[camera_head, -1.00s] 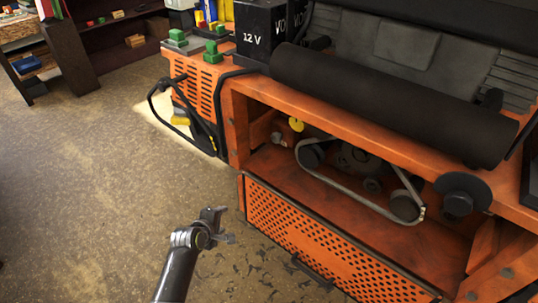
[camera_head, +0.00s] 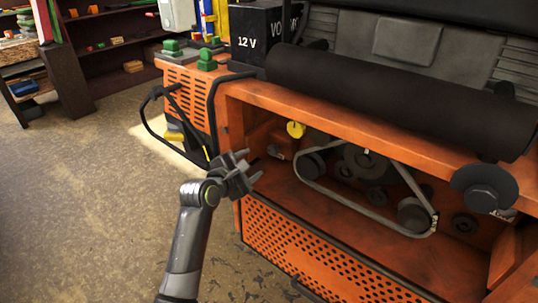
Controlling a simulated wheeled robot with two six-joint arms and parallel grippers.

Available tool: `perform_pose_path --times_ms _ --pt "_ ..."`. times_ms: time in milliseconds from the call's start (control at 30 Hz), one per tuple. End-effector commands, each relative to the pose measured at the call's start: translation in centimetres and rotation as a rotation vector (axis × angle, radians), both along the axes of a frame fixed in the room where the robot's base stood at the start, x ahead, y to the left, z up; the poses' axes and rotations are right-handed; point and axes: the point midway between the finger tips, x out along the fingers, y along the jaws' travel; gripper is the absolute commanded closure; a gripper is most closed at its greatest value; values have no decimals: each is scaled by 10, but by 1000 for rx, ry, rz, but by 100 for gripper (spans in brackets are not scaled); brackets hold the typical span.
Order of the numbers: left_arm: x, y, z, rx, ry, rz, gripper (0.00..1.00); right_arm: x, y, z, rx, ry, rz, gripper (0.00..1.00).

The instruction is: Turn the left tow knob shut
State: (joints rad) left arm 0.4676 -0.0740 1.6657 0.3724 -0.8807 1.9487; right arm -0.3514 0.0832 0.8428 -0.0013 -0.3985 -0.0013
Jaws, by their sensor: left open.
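A round yellow knob (camera_head: 295,130) shows at the upper left of the orange machine's open bay. My right gripper is out of view.
A belt (camera_head: 325,193) runs around pulleys inside the bay. An orange perforated panel (camera_head: 300,250) hangs below the opening. A black 12 V battery (camera_head: 255,38) stands above. The floor at left is clear.

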Motion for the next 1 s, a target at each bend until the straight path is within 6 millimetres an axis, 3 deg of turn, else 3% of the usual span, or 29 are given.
perform_pose_path --times_ms 600,1000 --pt "74 -36 -25 2 0 0 46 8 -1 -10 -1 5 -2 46" --pt "99 -48 -32 1 -1 0 46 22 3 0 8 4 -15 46"
